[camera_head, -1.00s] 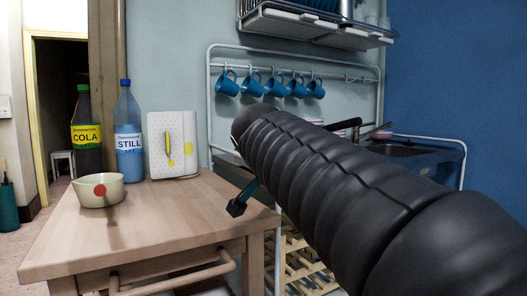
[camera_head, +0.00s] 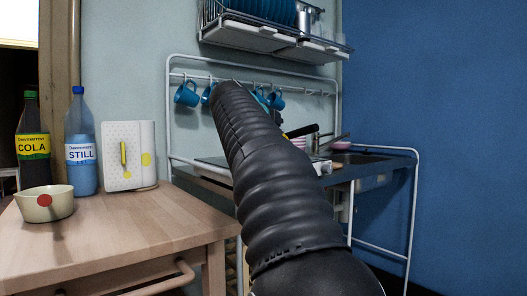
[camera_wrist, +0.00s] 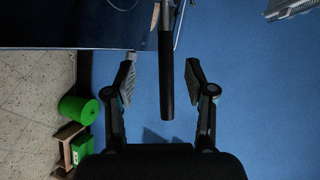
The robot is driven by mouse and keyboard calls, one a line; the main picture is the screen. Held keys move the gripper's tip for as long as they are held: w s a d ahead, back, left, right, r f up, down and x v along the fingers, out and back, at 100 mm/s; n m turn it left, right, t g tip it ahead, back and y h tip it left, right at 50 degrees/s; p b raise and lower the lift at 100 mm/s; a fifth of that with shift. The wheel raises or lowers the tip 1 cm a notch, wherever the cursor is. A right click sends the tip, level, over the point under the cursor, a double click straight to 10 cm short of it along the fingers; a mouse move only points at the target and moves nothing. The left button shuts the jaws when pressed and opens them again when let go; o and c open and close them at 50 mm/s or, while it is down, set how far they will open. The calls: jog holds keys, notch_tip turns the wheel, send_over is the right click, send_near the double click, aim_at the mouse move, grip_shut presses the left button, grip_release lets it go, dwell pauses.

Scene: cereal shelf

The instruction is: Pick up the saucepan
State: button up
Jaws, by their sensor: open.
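My gripper (camera_wrist: 160,78) shows in the wrist view with its two fingers apart. A black handle (camera_wrist: 166,85), seemingly the saucepan's, lies between the fingers with a gap on both sides. A thin metal part joins its upper end, and the pan body is out of that view. In the head view a black handle (camera_head: 301,131) sticks out beside my arm above the counter. My arm hides what it joins, and my gripper is hidden there too.
A counter with a sink (camera_head: 350,159) stands behind my arm. Blue mugs (camera_head: 187,94) hang on a rail under a dish rack (camera_head: 262,36). A wooden table (camera_head: 130,232) at left bears a cream bowl (camera_head: 40,207), bottles and a white board. A green cylinder (camera_wrist: 78,109) is on the floor.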

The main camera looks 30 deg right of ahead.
aim_at(288, 134)
jog(key=shift+s+d+r+p+x, duration=0.15)
jog(key=shift+p+x, duration=0.15)
jog(key=shift+x, duration=1.05)
jog(key=shift+s+d+r+p+x, duration=0.1)
jog(key=shift+p+x, duration=0.15)
jog(key=shift+x, duration=1.05)
jog(key=shift+d+r+p+x, duration=0.15)
jog(key=shift+p+x, duration=0.15)
jog(key=shift+x, duration=1.05)
jog(key=shift+a, duration=0.15)
grip_shut()
jog(key=shift+r, duration=0.1)
